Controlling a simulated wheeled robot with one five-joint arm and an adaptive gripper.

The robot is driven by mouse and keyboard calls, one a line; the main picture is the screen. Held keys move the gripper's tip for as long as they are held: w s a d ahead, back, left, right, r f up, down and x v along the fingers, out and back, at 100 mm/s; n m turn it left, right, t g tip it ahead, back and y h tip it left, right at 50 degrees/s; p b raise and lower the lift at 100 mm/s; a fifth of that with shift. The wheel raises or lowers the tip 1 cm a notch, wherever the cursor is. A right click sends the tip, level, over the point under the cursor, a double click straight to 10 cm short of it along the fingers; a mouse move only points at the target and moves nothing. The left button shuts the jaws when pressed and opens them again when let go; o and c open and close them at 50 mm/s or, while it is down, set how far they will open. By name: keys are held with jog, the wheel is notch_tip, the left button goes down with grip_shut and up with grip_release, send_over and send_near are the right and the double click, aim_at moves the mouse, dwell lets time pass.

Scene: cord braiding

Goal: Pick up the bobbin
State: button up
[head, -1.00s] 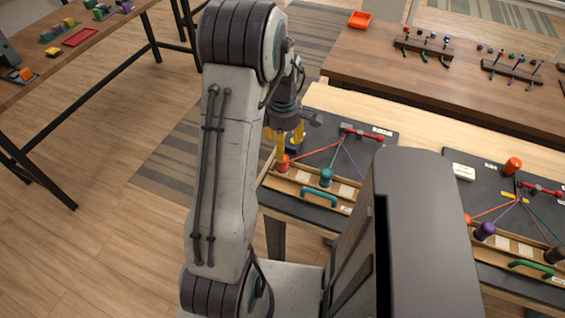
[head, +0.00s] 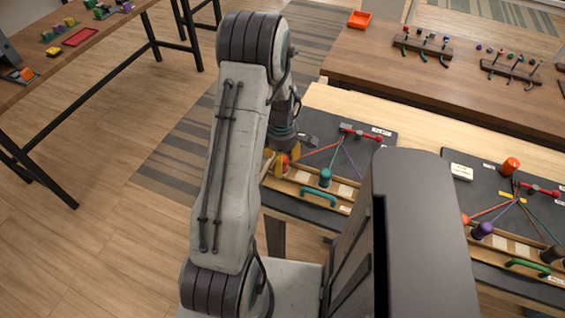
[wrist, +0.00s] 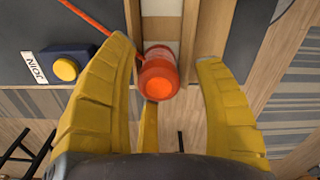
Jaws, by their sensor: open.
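My gripper (wrist: 170,100) is open, its yellow fingers standing on either side of an orange-red bobbin (wrist: 158,76) in the wrist view. The bobbin sits at the edge of the wooden rack, with an orange cord (wrist: 95,20) running from it. A gap shows between the bobbin and the right finger; the left finger is closer, and I cannot tell whether it touches. In the head view my gripper is partly hidden by my arm, and the bobbin (head: 283,165) shows beside a yellow finger. A teal bobbin (head: 325,178) stands to its right on the same board.
A blue block with a yellow button (wrist: 66,69) and a "JOIN" label lies left of the fingers. A teal handle (head: 319,196) is at the board's front. A second braiding board (head: 460,195) with purple and orange bobbins is to the right. Open floor lies left of the table.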

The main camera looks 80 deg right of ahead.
grip_shut()
dwell(0.5)
